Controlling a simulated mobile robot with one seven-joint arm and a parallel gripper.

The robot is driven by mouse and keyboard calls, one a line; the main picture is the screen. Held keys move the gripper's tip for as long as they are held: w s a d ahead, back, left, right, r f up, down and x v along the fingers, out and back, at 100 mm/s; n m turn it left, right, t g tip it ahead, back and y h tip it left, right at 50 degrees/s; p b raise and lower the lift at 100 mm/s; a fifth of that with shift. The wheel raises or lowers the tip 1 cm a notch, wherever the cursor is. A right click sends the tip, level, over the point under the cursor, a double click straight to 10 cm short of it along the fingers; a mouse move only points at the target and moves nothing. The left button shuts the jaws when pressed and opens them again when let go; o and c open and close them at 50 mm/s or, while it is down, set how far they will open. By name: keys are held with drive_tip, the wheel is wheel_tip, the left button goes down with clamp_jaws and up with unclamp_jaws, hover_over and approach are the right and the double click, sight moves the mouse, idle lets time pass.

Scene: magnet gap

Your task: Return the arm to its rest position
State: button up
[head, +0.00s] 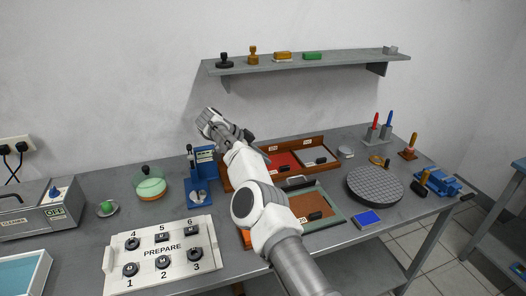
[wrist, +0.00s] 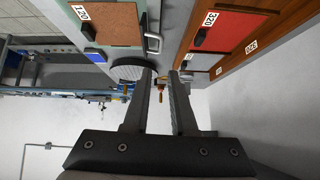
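My arm (head: 262,205) reaches from the bottom of the head view up over the bench (head: 75,200). My gripper (head: 212,122) is raised at the arm's far end, in front of the wall and to the left of the wooden tray with red and grey sections (head: 326,149). In the wrist view, the two fingers of my gripper (wrist: 164,76) are apart, with a narrow gap between them. Nothing is between the fingers. The fingertips touch nothing that I can see.
A PREPARE board (head: 160,258) with numbered knobs lies front left. A blue press-like device (head: 202,175) stands left of the arm. A round grey plate (head: 374,184) lies to the right. A wall shelf (head: 310,65) holds stamps and blocks. The air above the bench's left is clear.

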drive_tip(key=w+a+r+n+t, duration=0.1)
drive_tip(key=w+a+r+t, duration=0.2)
drive_tip(key=r, duration=0.7)
drive_tip(key=w+r+n+t+y, duration=0.15)
drive_tip(key=r+t, duration=0.35)
drive_tip(key=r, duration=0.6)
drive_tip(key=w+a+r+n+t, duration=0.1)
drive_tip(key=w+a+r+t, duration=0.2)
drive_tip(key=r, duration=0.7)
drive_tip(key=s+a+r+n+t+y, duration=0.3)
drive_tip(key=s+r+n+y, duration=0.2)
drive_tip(key=r, duration=0.3)
drive_tip(key=s+a+r+n+t+y, duration=0.2)
drive_tip(key=s+r+n+y, duration=0.3)
drive_tip(key=r, duration=0.3)
drive_tip(key=s+d+f+g+h, duration=0.1)
drive_tip(key=s+d+f+g, duration=0.3)
drive_tip(key=s+d+f, duration=0.4)
drive_tip(key=s+d+f+n+g+h, duration=0.1)
drive_tip(key=s+d+f+g, duration=0.4)
drive_tip(key=s, duration=1.6)
drive_tip(key=s+d+f+g+h, duration=0.1)
drive_tip(key=s+d+f+g, duration=0.3)
drive_tip(key=s+d+f, duration=0.7)
drive_tip(key=s+f, duration=0.4)
drive_tip(key=f, duration=0.2)
drive_tip(key=shift+s+d, duration=0.15)
drive_tip(key=shift+s, duration=0.1)
